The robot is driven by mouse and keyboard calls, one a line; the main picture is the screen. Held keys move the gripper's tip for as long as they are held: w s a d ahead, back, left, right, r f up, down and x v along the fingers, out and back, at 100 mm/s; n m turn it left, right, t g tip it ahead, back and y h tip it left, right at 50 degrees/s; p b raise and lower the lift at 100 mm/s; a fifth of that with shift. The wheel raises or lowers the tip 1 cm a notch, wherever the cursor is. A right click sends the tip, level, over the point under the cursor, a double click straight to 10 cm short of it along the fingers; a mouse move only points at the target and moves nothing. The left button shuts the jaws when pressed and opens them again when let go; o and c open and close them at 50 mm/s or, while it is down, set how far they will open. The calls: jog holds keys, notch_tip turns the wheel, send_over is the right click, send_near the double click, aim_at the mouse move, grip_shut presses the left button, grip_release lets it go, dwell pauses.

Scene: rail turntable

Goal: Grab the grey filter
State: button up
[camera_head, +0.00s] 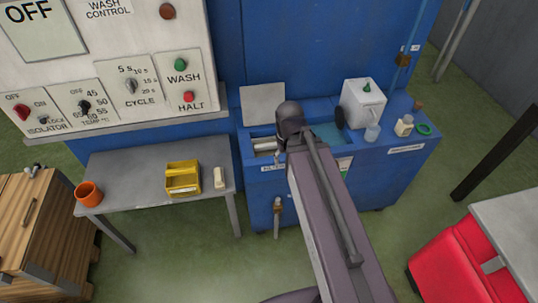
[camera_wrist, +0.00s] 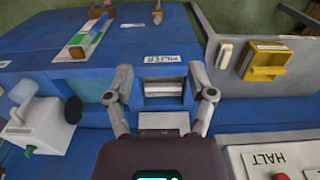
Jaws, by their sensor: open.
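The grey filter (camera_head: 265,145) lies in a rectangular opening in the top of the blue tank, left of my wrist in the head view. In the wrist view the filter (camera_wrist: 163,87) shows as a light grey piece inside the opening, below the FILTER label. My gripper (camera_wrist: 160,71) is open, with one finger on each side of the opening and nothing held between them. I cannot tell how far the fingertips are above the tank. In the head view my wrist and arm hide most of the gripper.
A raised grey lid (camera_head: 262,104) stands behind the opening. A white box (camera_head: 363,103), small jars and a green ring (camera_head: 423,129) sit on the tank's right. A side table (camera_head: 140,170) at left holds an orange cup (camera_head: 89,194), a yellow caddy (camera_head: 183,179) and a pale block (camera_head: 219,178).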

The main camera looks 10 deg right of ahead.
jog(key=w+f+n+b, duration=0.3)
jog(key=w+n, duration=0.1)
jog(key=w, duration=0.4)
jog(key=w+f+n+b, duration=0.3)
jog(key=w+f+n, duration=0.15)
jog(key=w, duration=0.25)
jog(key=n+b, duration=0.6)
jog(key=n, duration=0.3)
send_over(269, 144)
notch_tip(269, 144, down, 4)
jog(key=shift+s+a+f, duration=0.1)
jog(key=shift+a+f, duration=0.1)
jog(key=shift+a, duration=0.15)
jog(key=shift+f, duration=0.1)
notch_tip(269, 144, down, 8)
jog(key=b, duration=0.8)
jog(key=shift+f, duration=0.2)
jog(key=shift+f+b, duration=0.15)
jog(key=shift+b, duration=0.15)
jog(key=shift+d+f+b, duration=0.15)
jog(key=shift+f+b, duration=1.1)
jog(key=shift+d+f+b, duration=0.1)
jog(key=shift+f+b, duration=1.1)
